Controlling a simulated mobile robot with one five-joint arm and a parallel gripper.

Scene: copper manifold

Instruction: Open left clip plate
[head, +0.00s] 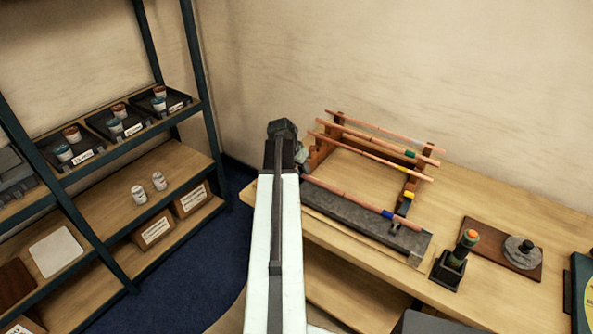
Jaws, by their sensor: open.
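A wooden rack holds several long copper pipes (372,155) on the bench, between a left upright (320,152) and a right upright (411,187). My gripper (301,157) is at the rack's left end, at the far end of my white arm. It is open; its fingers are small and dark, and I cannot tell whether they touch anything. The left clip plate cannot be made out; my gripper and arm cover that end of the rack. At the right end, a yellow piece (408,196) sits on the upright. Blue and green bands mark two pipes.
A dark grey slab (350,212) lies along the bench front. A holder with an orange-topped tool (460,250) and a brown board with a grey disc (519,252) stand right. Shelving (205,100) with trays and cups stands left. Bare wall is behind.

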